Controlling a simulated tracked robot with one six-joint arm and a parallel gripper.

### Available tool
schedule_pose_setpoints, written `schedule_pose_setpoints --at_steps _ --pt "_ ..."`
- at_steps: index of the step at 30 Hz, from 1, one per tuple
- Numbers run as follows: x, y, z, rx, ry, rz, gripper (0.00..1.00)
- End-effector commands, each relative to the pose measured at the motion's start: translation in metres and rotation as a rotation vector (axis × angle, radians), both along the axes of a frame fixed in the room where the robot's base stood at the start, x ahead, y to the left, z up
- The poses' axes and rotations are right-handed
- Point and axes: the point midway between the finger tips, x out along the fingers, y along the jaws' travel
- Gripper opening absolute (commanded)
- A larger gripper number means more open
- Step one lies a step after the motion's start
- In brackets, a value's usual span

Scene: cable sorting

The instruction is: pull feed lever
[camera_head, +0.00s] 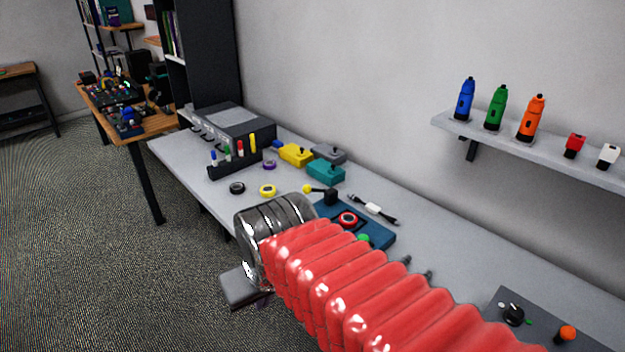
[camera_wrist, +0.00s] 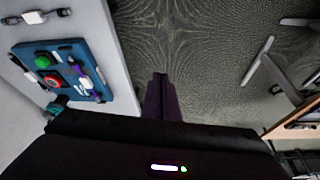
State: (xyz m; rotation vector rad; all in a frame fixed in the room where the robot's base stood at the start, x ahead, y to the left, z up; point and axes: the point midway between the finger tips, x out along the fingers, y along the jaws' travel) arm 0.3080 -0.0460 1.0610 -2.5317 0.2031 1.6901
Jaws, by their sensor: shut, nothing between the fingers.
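A lever with a yellow knob (camera_head: 307,188) and a black base stands at the far end of a blue control panel (camera_head: 376,236) on the bench; I take it to be the feed lever. The panel carries a red button (camera_head: 348,218) and a green button (camera_head: 363,239), partly hidden by my red arm. In the wrist view the blue panel (camera_wrist: 50,54) is at the left, with a blurred white and purple part at its right edge that I cannot identify. My gripper (camera_wrist: 160,76) is shut and empty, over the floor, apart from the panel.
The grey bench (camera_head: 420,256) also holds a yellow tape roll (camera_head: 268,190), a black tape roll (camera_head: 237,187), a teal box (camera_head: 326,171) and a white connector cable (camera_head: 373,207). A wall shelf (camera_head: 540,148) with bottles is at the right.

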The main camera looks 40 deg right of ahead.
Motion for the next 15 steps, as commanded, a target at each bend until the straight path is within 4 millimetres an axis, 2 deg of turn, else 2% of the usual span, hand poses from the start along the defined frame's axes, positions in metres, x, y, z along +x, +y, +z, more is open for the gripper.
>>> schedule_pose_setpoints --at_steps 15 --pt "0.046 -0.076 -0.003 0.098 0.078 -0.237 0.00"
